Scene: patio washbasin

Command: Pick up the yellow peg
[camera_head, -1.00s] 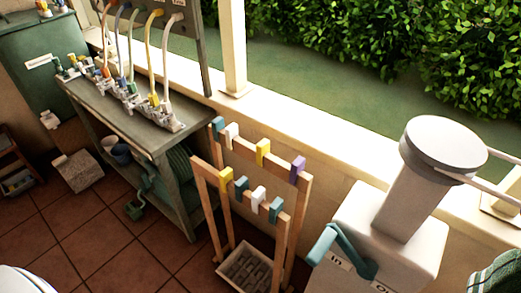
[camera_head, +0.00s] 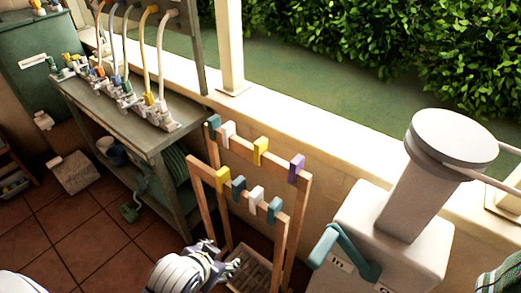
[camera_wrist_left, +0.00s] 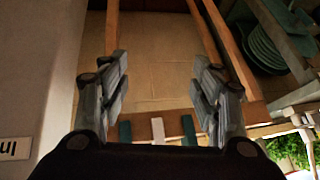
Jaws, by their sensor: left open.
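Two yellow pegs hang on the wooden rack (camera_head: 283,235). One yellow peg (camera_head: 222,179) is at the left end of the front rail, and another yellow peg (camera_head: 261,150) is on the back rail. My left gripper (camera_head: 222,257) is at the bottom of the head view, low in front of the rack and below the front-rail pegs. In the left wrist view its two fingers (camera_wrist_left: 160,80) are spread with nothing between them. That view is upside down. It shows a teal peg (camera_wrist_left: 125,131), a white peg (camera_wrist_left: 158,130) and another teal peg (camera_wrist_left: 188,130); no yellow peg shows there. My right gripper is not in view.
A purple peg (camera_head: 297,168) is at the back rail's right end. A pale machine with a teal handle (camera_head: 325,244) stands close on the right. A green bench (camera_head: 150,137) with hoses stands left. Tiled floor (camera_head: 85,225) is open at lower left.

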